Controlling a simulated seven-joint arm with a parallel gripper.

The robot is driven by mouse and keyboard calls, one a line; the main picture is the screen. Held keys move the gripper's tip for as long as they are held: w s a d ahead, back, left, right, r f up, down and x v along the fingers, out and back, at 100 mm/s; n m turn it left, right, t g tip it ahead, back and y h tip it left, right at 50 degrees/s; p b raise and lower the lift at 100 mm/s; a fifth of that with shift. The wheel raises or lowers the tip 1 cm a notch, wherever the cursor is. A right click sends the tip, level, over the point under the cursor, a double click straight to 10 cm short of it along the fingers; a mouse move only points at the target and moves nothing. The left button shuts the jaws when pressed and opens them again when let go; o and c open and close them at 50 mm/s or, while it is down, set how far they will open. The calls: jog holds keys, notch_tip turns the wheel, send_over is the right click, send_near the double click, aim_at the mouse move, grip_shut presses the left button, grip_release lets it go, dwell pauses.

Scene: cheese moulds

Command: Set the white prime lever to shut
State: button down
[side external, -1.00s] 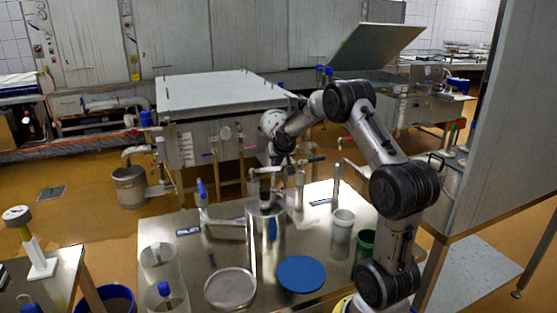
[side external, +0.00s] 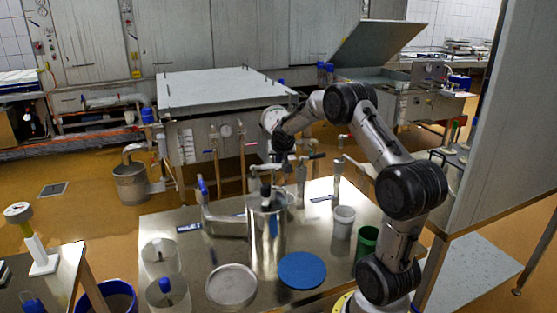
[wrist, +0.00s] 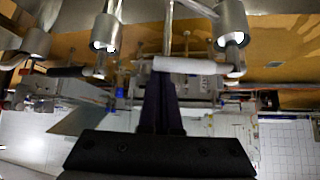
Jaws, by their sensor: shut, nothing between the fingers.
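The white lever (wrist: 188,65) lies roughly level in the wrist view, reaching left from a steel post (wrist: 233,25). My gripper (wrist: 161,82) is shut and empty. In that view its fingertips are beside and partly below the white lever's left end; I cannot tell whether they touch. A black lever (wrist: 70,71) is on the neighbouring post, left of my gripper. In the side view my gripper (side external: 281,158) hangs above the back of the steel table (side external: 215,255), among the posts. I cannot pick out the white lever clearly there.
A steel cylinder (side external: 266,235) stands below my gripper. A second post (side external: 337,185), a white cup (side external: 343,222) and a green cup (side external: 367,241) are to the right. A blue disc (side external: 302,270), a steel disc (side external: 231,285) and clear jars (side external: 160,257) occupy the front.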

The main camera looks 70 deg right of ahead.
aim_at(276, 167)
jog(key=shift+a, duration=0.2)
jog(key=shift+s+a+f+m+g+h, duration=0.1)
jog(key=shift+s+a+m+g+h, duration=0.15)
jog(key=shift+a+m+g, duration=0.45)
jog(key=shift+s+a+m+g+h, duration=0.3)
jog(key=shift+m+g, duration=0.2)
jog(key=shift+m, duration=0.4)
jog(key=a+m+g, duration=0.2)
jog(key=m, duration=0.1)
jog(key=shift+s+a+m+g, duration=0.1)
jog(key=shift+a+m+g, duration=0.3)
jog(key=a+m+g, duration=0.1)
jog(key=m, duration=0.1)
jog(key=w+a+m+g+y, duration=0.1)
jog(key=a+m+g, duration=0.1)
jog(key=w+a+m+g+y, duration=0.1)
jog(key=a+m, duration=0.1)
jog(key=shift+a+m+g, duration=0.25)
jog(key=shift+m+g, duration=0.05)
jog(key=shift+m, duration=0.1)
jog(key=shift+w, duration=0.1)
